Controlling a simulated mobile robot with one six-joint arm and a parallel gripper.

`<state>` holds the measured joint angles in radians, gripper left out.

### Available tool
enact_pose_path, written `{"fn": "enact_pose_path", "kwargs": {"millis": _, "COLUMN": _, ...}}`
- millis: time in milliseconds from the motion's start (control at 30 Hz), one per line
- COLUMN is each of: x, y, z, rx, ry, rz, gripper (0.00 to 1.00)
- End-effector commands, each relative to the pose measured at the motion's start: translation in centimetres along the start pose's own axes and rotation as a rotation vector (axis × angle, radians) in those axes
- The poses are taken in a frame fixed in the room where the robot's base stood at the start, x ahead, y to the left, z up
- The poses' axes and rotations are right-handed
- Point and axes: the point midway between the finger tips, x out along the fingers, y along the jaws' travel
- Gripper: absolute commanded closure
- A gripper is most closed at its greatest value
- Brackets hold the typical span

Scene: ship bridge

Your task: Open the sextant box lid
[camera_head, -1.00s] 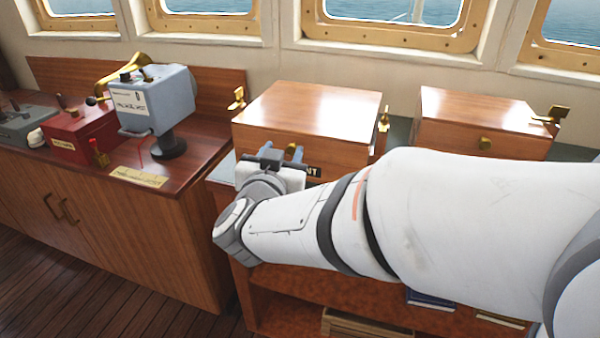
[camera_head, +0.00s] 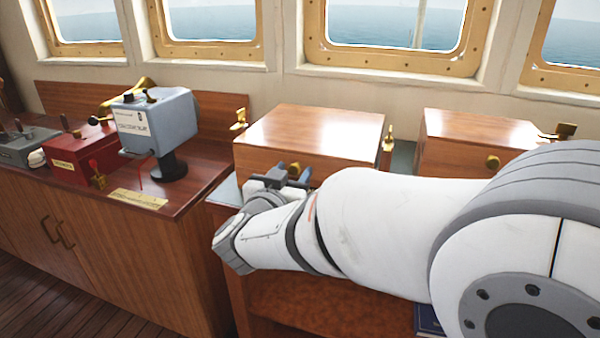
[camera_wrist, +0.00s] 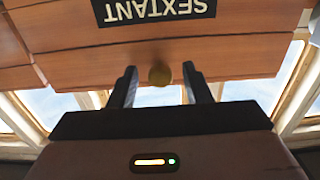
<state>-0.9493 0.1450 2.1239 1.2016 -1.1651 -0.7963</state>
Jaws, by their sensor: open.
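The sextant box (camera_head: 315,130) is a shut, glossy wooden box on the counter in the head view. In the wrist view its wooden front (camera_wrist: 60,70) appears upside down, with a black SEXTANT label (camera_wrist: 155,8) and a round brass knob (camera_wrist: 160,75). My gripper (camera_head: 287,172) is in front of the box front in the head view and hides part of it. In the wrist view my gripper (camera_wrist: 160,88) is open, with one finger on each side of the knob in the picture. I cannot tell whether the fingers reach it in depth.
A second wooden box (camera_head: 470,142) with a brass knob stands to the right, partly behind my arm. Brass fittings (camera_head: 388,140) stand beside the boxes. A blue-grey instrument (camera_head: 155,125) and a red box (camera_head: 80,155) are on the left cabinet. Windows line the back.

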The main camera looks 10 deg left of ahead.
Motion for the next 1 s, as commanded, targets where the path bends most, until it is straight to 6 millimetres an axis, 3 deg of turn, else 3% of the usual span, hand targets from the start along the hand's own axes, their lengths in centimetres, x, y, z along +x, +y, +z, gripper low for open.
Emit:
{"fn": "enact_pose_path", "kwargs": {"millis": 167, "x": -0.01, "y": -0.02, "z": -0.01, "rx": 0.0, "ry": 0.0, "rz": -0.001, "gripper": 0.56}}
{"fn": "enact_pose_path", "kwargs": {"millis": 700, "x": -0.07, "y": -0.06, "z": 0.0, "rx": 0.0, "ry": 0.0, "rz": -0.002, "gripper": 1.0}}
{"fn": "enact_pose_path", "kwargs": {"millis": 900, "x": -0.08, "y": -0.07, "z": 0.0, "rx": 0.0, "ry": 0.0, "rz": -0.002, "gripper": 1.0}}
{"fn": "enact_pose_path", "kwargs": {"millis": 933, "x": -0.01, "y": 0.81, "z": -0.05, "rx": 0.0, "ry": 0.0, "rz": 0.001, "gripper": 1.0}}
{"fn": "enact_pose_path", "kwargs": {"millis": 1000, "x": -0.04, "y": 0.25, "z": -0.05, "rx": 0.001, "ry": -0.001, "rz": -0.001, "gripper": 1.0}}
